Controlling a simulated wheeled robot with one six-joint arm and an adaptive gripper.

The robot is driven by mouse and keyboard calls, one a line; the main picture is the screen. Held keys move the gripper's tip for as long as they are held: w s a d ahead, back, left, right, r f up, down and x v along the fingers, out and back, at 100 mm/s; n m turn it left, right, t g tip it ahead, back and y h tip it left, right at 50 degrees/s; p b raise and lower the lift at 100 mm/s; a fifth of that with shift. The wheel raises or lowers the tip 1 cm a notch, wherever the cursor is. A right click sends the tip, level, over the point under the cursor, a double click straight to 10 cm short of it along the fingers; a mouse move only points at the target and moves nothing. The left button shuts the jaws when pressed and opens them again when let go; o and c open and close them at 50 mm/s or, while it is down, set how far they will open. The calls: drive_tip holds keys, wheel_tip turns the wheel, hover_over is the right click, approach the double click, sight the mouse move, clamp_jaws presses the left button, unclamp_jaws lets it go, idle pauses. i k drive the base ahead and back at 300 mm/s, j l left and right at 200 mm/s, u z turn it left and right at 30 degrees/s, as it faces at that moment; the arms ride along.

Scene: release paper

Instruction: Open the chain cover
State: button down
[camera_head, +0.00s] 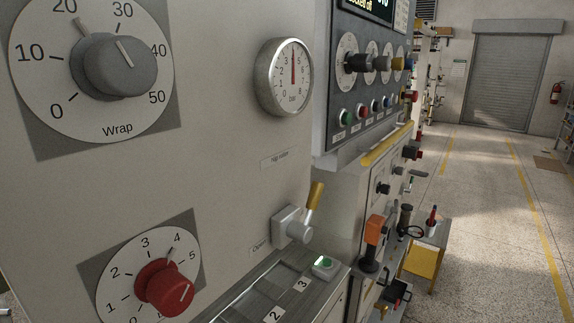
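No part that I can tell to be the chain cover shows in the head view. A pale machine panel (215,160) fills the left and middle, close to the camera. A valve with a yellow handle (314,195) sticks out from its lower right edge, beside a label that seems to read "Open". The handle points up and slightly right. My gripper is not in view.
The panel has a grey "Wrap" knob (120,66), a red knob (166,287) and a round gauge (284,77). Below is a metal ledge with a green button (324,265). Beyond stand a dark control panel (365,75) and a yellow stand (423,262). Open floor (490,220) lies right.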

sight(368, 286)
drive_tip(key=i+l+z, duration=0.15)
drive_tip(key=i+l, duration=0.15)
drive_tip(key=i, duration=0.15)
drive_tip(key=i+l+z, duration=0.1)
drive_tip(key=i+l, duration=0.15)
drive_tip(key=i, duration=0.2)
drive_tip(key=i+l+z, duration=0.15)
drive_tip(key=i, duration=0.3)
drive_tip(key=i+l+z, duration=0.15)
drive_tip(key=i, duration=0.3)
